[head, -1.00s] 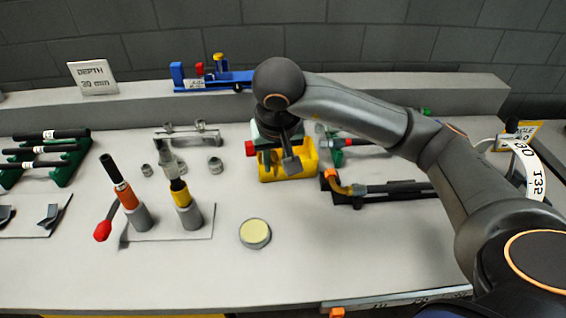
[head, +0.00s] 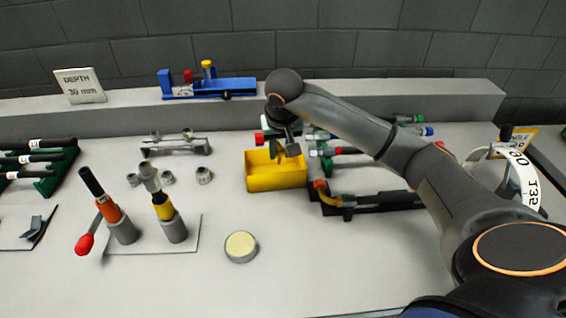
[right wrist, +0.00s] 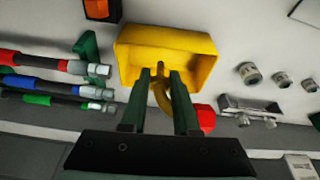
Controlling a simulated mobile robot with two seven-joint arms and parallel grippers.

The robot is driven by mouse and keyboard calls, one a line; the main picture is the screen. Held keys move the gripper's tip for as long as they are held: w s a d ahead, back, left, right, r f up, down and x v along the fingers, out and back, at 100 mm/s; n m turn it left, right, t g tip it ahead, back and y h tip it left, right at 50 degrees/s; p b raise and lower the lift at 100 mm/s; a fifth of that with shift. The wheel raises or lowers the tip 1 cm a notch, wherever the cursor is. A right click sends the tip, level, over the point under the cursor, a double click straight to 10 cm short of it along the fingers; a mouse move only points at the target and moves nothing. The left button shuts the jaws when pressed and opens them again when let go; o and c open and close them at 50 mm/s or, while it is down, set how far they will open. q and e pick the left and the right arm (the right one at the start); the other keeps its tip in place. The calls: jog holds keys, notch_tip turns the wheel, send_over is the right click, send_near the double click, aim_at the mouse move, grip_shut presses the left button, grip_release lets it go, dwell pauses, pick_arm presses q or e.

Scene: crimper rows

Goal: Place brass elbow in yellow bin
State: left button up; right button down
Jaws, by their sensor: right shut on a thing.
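The yellow bin (head: 277,180) stands on the bench, and its open inside shows in the right wrist view (right wrist: 195,65). My right gripper (head: 290,146) is over the bin's back part. In the right wrist view the gripper (right wrist: 160,76) is shut on the curved brass elbow (right wrist: 163,97), which shows between the fingers. The elbow (head: 281,151) hangs at the bin's opening in the head view. A red piece (right wrist: 206,118) sits beside one finger; I cannot tell whether it joins the elbow. My left gripper is out of view.
Hoses with coloured collars (right wrist: 50,80) lie on a rack right of the bin in the head view. A black tool with an orange-ended brass bend (head: 330,198) lies nearby. Upright tools in grey holders (head: 122,230) and a round pad (head: 241,246) stand left.

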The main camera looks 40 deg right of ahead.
jog(key=f, duration=0.1)
jog(key=w+d+f, duration=0.2)
jog(key=f, duration=0.1)
jog(key=shift+d, duration=0.15)
jog(key=shift+s+x, duration=0.15)
jog(key=shift+x, duration=0.7)
jog(key=shift+s+x, duration=0.15)
jog(key=shift+x, duration=0.7)
jog(key=shift+f, duration=0.15)
jog(key=shift+f, duration=0.15)
jog(key=c, duration=0.7)
grip_release()
jog(key=shift+o, duration=0.2)
jog(key=shift+r, duration=0.35)
jog(key=v, duration=1.1)
jog(key=shift+s+a+r+p, duration=0.2)
jog(key=shift+a+r+p, duration=0.05)
jog(key=shift+r+p, duration=0.1)
